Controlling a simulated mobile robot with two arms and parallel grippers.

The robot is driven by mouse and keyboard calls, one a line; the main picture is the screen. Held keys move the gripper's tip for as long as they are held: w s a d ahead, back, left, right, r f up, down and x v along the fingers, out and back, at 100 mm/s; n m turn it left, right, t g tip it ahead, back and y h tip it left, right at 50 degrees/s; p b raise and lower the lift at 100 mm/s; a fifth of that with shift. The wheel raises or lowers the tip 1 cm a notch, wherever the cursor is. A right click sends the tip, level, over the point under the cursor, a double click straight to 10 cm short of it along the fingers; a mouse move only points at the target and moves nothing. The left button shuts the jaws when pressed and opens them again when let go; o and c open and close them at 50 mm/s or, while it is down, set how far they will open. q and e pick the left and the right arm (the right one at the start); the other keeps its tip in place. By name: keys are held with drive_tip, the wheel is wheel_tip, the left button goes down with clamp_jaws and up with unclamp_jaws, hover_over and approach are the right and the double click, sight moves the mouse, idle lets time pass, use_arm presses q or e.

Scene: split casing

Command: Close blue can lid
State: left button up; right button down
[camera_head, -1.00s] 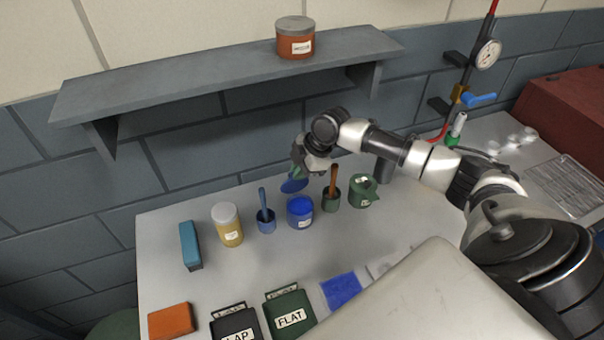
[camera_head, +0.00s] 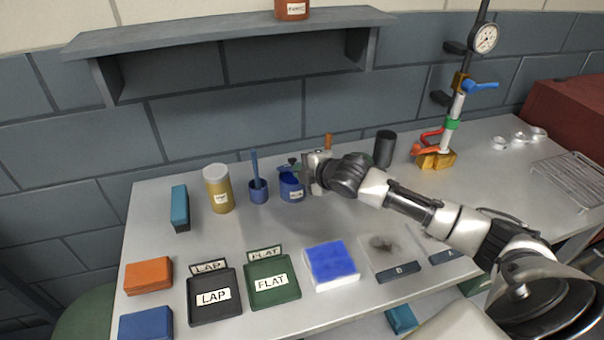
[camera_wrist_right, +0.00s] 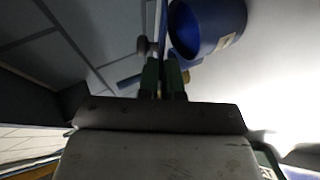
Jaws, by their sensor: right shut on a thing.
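The blue can (camera_head: 292,194) stands on the table with a white label on its front. In the right wrist view the blue can (camera_wrist_right: 228,18) shows its hollow inside, so its mouth is uncovered there. My right gripper (camera_head: 288,167) is at the can's top, its arm coming in from the right. In the right wrist view the green fingers of my right gripper (camera_wrist_right: 163,72) are closed together. A thin blue edge beyond them looks like the blue lid (camera_wrist_right: 159,22), seen edge-on beside the can. In the head view the lid is hard to tell from the can. My left gripper is not in view.
A blue cup with a handle (camera_head: 258,190) and a yellow can (camera_head: 219,190) stand left of the blue can. My right wrist hides things to its right, with an orange handle (camera_head: 328,140) showing behind.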

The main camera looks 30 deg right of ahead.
sight(297, 185)
drive_tip(key=f+t+b, duration=0.1)
drive_tip(key=f+b, duration=0.1)
drive_tip(key=b, duration=0.1)
drive_tip(key=s+f+n+t+b, duration=0.1)
drive_tip(key=f+t+b, duration=0.1)
drive_tip(key=b, duration=0.1)
drive_tip(key=shift+s+a+f+t, duration=0.15)
drive_tip(key=shift+s+f+t, duration=0.05)
drive_tip(key=shift+t, duration=0.1)
drive_tip(key=shift+f+t+b, duration=0.2)
drive_tip(key=shift+t+b, duration=0.1)
drive_tip(key=shift+b, duration=0.25)
drive_tip(key=shift+f+b, duration=0.15)
drive_tip(key=shift+b, duration=0.25)
drive_tip(key=shift+s+f, duration=0.1)
drive_tip(key=shift+f, duration=0.35)
drive_tip(key=c, duration=1.3)
unclamp_jaws()
drive_tip(key=shift+s+r, duration=0.1)
drive_tip(key=shift+r, duration=0.1)
